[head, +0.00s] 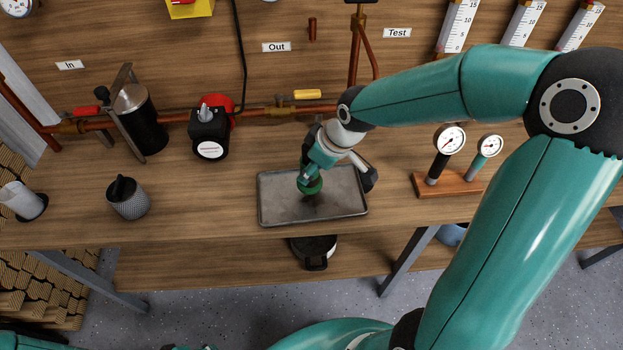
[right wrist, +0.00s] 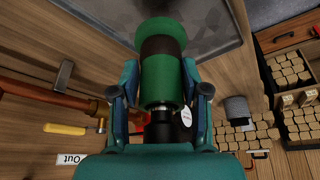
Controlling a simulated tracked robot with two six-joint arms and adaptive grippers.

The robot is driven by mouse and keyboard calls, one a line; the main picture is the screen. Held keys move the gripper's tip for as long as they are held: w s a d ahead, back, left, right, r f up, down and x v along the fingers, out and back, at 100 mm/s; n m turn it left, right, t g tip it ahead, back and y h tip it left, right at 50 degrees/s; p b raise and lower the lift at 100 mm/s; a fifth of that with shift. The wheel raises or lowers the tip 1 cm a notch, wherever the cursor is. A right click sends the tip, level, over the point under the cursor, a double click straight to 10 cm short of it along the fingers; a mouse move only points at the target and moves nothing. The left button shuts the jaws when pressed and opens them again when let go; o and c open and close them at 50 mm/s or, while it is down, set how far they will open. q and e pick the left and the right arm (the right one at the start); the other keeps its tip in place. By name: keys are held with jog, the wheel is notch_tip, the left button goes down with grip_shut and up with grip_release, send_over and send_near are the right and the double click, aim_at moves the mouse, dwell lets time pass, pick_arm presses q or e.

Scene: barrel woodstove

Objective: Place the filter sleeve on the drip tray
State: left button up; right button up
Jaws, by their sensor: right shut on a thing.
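The filter sleeve, which I take to be the green cylinder with a dark brown band (right wrist: 163,75), is held in my right gripper (right wrist: 160,95), with one finger on each side. In the head view the green sleeve (head: 311,187) is over the middle of the grey metal drip tray (head: 274,218), with a dark patch on the tray just below it. I cannot tell whether it touches the tray floor. My right gripper (head: 313,172) points down above the tray and partly hides it.
A grey mesh cup with a black top (head: 128,200) and a black canister (head: 141,120) stand left of the tray. A red-and-black pump (head: 209,132) is behind it. Two gauges on a wooden block (head: 449,185) stand to the right. The bench's front edge is close to the tray.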

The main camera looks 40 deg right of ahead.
aim_at(313, 180)
notch_tip(313, 180, down, 4)
jog(key=shift+f, duration=0.1)
jog(key=o, duration=1.2)
jog(key=v, duration=1.2)
jog(key=shift+a, duration=0.1)
